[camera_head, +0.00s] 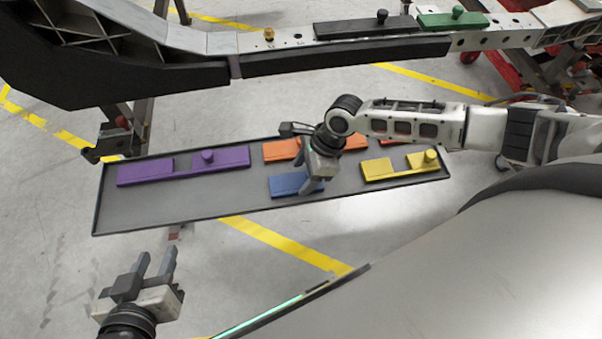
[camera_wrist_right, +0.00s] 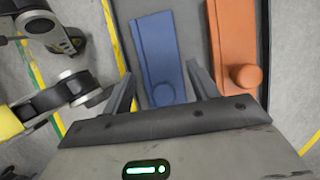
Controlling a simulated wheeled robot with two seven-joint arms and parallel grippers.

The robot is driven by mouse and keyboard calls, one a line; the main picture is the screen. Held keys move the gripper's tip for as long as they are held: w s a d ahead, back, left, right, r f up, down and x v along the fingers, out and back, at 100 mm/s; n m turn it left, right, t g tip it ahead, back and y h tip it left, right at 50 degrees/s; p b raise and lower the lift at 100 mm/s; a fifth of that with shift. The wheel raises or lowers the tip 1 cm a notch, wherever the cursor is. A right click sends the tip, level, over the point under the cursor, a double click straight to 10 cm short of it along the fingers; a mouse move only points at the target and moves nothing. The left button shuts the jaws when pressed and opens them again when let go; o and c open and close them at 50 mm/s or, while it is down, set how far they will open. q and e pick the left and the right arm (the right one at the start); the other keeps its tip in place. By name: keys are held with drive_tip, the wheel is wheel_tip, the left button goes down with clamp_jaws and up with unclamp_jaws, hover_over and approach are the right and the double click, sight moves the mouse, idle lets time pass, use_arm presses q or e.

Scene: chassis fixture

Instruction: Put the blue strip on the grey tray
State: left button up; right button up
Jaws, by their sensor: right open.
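The blue strip (camera_head: 284,185) lies on the grey tray (camera_head: 150,210) near its front edge, partly hidden by my right gripper (camera_head: 305,177). In the right wrist view, the blue strip (camera_wrist_right: 157,48), with a round knob at its near end, shows between the spread fingers of my right gripper (camera_wrist_right: 160,88). The fingers are open and hold nothing; I cannot tell whether they touch the strip. My left gripper (camera_head: 155,264) is open and empty in front of the tray's left part.
A purple strip (camera_head: 135,175), orange strip (camera_head: 277,150) and yellow strip (camera_head: 400,170) also lie on the tray. Behind it, the chassis beam (camera_head: 345,58) carries a black strip (camera_head: 350,28) and a green strip (camera_head: 440,20). The tray's front left is bare.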

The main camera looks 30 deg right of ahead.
drive_tip(key=p+v, duration=0.2)
drive_tip(key=v, duration=0.8)
drive_tip(key=s+a+n+t+y, duration=0.4)
drive_tip(key=a+n, duration=0.9)
drive_tip(key=a, duration=0.1)
drive_tip(key=s+d+r+n+t+h, duration=0.1)
drive_tip(key=s+d+n+t+h, duration=0.3)
drive_tip(key=n, duration=0.6)
drive_tip(key=shift+s+d+r+t+h, duration=0.35)
drive_tip(key=shift+d+t, duration=0.2)
drive_tip(key=shift+t, duration=0.35)
